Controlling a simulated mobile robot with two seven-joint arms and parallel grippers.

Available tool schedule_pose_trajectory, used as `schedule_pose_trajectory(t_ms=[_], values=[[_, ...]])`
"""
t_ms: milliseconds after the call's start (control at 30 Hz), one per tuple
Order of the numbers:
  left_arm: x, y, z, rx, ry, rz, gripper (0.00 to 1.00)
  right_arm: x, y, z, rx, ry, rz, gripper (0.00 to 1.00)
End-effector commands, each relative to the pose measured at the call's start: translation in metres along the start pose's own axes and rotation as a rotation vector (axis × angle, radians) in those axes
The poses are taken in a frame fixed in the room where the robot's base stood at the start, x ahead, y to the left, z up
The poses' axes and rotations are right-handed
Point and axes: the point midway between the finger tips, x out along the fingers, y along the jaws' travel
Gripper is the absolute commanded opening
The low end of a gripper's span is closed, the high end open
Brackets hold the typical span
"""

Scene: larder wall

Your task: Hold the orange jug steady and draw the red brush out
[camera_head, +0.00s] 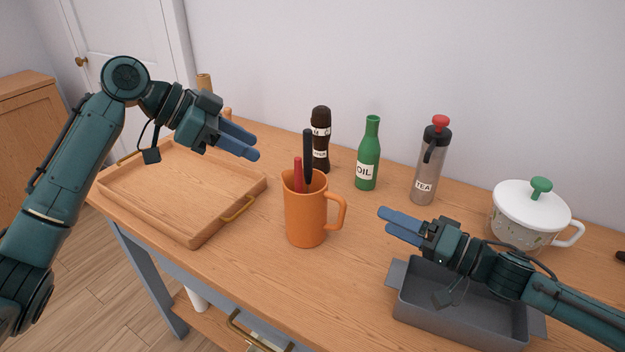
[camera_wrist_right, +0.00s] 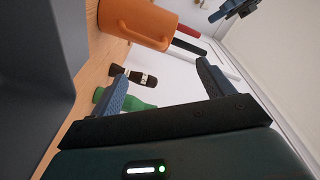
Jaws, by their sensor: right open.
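The orange jug (camera_head: 306,218) stands upright mid-table, its handle to the right. The red brush (camera_head: 298,174) stands in it beside a black-handled tool (camera_head: 308,152); their lower ends are hidden inside. My left gripper (camera_head: 256,148) is above and left of the jug, its fingers apart and empty. My right gripper (camera_head: 384,219) is open and empty, right of the jug, pointing toward it. In the right wrist view the jug (camera_wrist_right: 140,22), red brush (camera_wrist_right: 187,31) and black tool (camera_wrist_right: 189,47) lie beyond the open fingers (camera_wrist_right: 160,66). Neither gripper touches the jug or brush.
A wooden tray (camera_head: 185,190) lies left of the jug. Behind stand a dark grinder (camera_head: 321,140) and a green oil bottle (camera_head: 368,155). A tea flask (camera_head: 429,170) and white lidded pot (camera_head: 530,212) stand right. A grey bin (camera_head: 450,315) sits below my right arm.

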Motion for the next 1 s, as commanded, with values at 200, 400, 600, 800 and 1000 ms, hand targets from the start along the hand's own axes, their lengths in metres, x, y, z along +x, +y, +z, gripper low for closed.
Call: schedule_pose_trajectory(t_ms=[200, 400, 600, 800, 1000], values=[[0.0, 0.0, 0.001, -0.002, 0.0, -0.002, 0.36, 0.037, -0.002, -0.001, -0.001, 0.001, -0.005, 0.8], [0.0, 0.0, 0.001, -0.002, 0.0, -0.002, 0.36, 0.077, -0.002, 0.0, -0.001, 0.0, -0.005, 0.8], [0.0, -0.001, 0.001, -0.002, 0.0, -0.003, 0.36, 0.108, -0.001, 0.0, -0.001, 0.0, -0.002, 0.8], [0.0, -0.001, 0.001, -0.002, 0.001, -0.003, 0.36, 0.123, -0.001, 0.0, -0.001, 0.0, 0.0, 0.8], [0.0, -0.001, 0.001, -0.002, 0.0, -0.003, 0.36, 0.125, -0.001, 0.0, 0.0, -0.001, 0.0, 0.8]])
